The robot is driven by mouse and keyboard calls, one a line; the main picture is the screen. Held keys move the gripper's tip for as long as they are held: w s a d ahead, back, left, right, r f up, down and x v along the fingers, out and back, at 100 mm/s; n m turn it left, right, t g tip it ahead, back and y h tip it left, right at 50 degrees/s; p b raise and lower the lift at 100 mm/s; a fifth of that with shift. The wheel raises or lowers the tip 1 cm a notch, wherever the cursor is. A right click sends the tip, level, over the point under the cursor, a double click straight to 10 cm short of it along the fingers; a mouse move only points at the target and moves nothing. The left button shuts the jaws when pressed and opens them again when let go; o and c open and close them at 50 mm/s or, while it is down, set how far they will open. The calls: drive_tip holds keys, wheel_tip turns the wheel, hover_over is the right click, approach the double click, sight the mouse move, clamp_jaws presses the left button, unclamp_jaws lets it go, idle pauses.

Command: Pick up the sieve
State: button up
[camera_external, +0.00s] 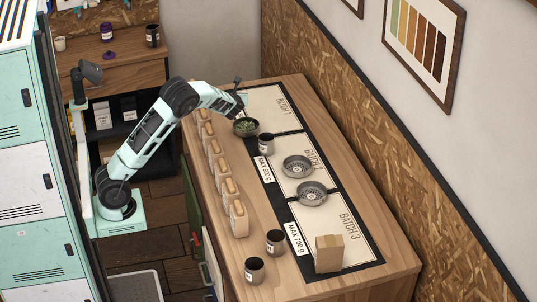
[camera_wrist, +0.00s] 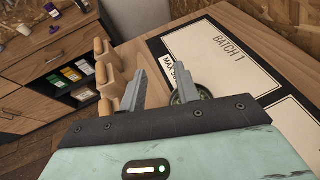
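Two round grey slotted metal dishes that look like sieves stand in the external view. One sieve (camera_external: 297,166) is on the Batch 2 panel, and the other sieve (camera_external: 312,194) is nearer the Batch 3 panel. A dark round bowl (camera_external: 246,127) with green contents sits at the Batch 1 panel; I cannot tell whether it is a sieve too. It shows partly behind my right finger in the wrist view (camera_wrist: 203,92). My gripper (camera_wrist: 159,66) is open, with nothing held between its fingers.
A dark labelled cup (camera_external: 266,143) stands beside the bowl. Several wooden pieces (camera_external: 228,191) line the counter's left side. Two more dark cups (camera_external: 255,270) (camera_external: 276,242) and a brown paper bag (camera_external: 328,254) are at the near end. A wall runs along the right.

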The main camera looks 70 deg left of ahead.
approach(234, 124)
drive_tip(key=a, duration=0.1)
drive_tip(key=a+r, duration=0.1)
drive_tip(key=w+a, duration=0.1)
drive_tip(key=a, duration=0.1)
drive_tip(key=shift+w+r, duration=0.1)
drive_tip(key=shift+r, duration=0.2)
wheel_tip(234, 124, down, 3)
drive_tip(key=shift+f, duration=0.25)
drive_tip(key=shift+p+x, duration=0.4)
drive_tip(key=shift+x, duration=1.1)
clamp_jaws()
